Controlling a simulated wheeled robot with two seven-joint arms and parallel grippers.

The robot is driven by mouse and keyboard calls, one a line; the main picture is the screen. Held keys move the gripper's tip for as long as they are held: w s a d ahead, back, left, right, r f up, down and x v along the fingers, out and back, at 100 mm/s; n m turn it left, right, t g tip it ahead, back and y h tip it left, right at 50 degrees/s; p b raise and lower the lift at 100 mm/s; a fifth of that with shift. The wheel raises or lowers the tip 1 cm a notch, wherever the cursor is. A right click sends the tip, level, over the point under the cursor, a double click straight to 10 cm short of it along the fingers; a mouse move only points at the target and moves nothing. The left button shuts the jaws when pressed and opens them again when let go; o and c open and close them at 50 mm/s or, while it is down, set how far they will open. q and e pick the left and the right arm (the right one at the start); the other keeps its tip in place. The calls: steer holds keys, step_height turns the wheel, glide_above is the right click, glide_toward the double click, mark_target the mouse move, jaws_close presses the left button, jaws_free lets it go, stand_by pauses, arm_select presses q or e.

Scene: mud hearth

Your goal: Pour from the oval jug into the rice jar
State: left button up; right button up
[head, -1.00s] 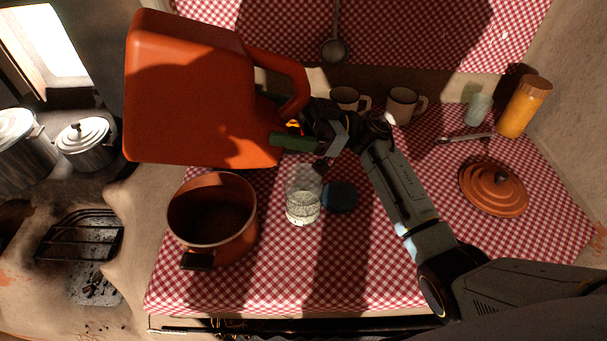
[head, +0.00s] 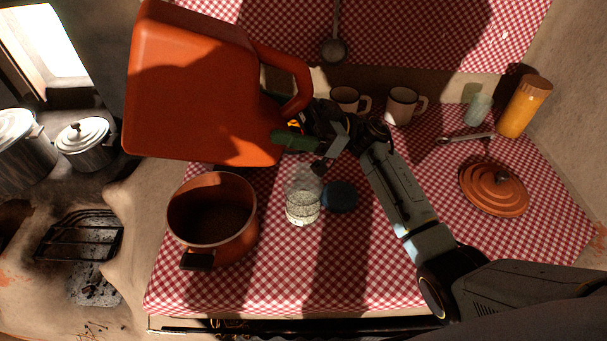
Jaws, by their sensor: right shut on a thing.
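The orange jug (head: 195,95) is large in the upper left of the head view, tilted and held in the air above the table. Its handle (head: 292,80) faces right. My right gripper (head: 302,128) is shut on the jug at its right side; the exact contact is partly hidden. A small dark green part (head: 294,141) shows at the jug's lower right, by the gripper. The rice jar (head: 303,207), clear glass with pale grains low inside, stands upright and open on the cloth, below the gripper in the picture. No stream shows. My left gripper is out of view.
A brown pot (head: 213,222) stands left of the jar. A blue lid (head: 340,197) lies right of it. Mugs (head: 402,105), a green glass (head: 478,108), an orange bottle (head: 524,106) and a terracotta lid (head: 493,188) are farther right. The front cloth is clear.

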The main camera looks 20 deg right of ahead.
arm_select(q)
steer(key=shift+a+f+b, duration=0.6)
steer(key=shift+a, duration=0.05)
arm_select(e)
steer(key=shift+d+r+y, duration=0.25)
steer(key=shift+d+y, duration=0.3)
steer(key=shift+y, duration=0.65)
stand_by(3.2)
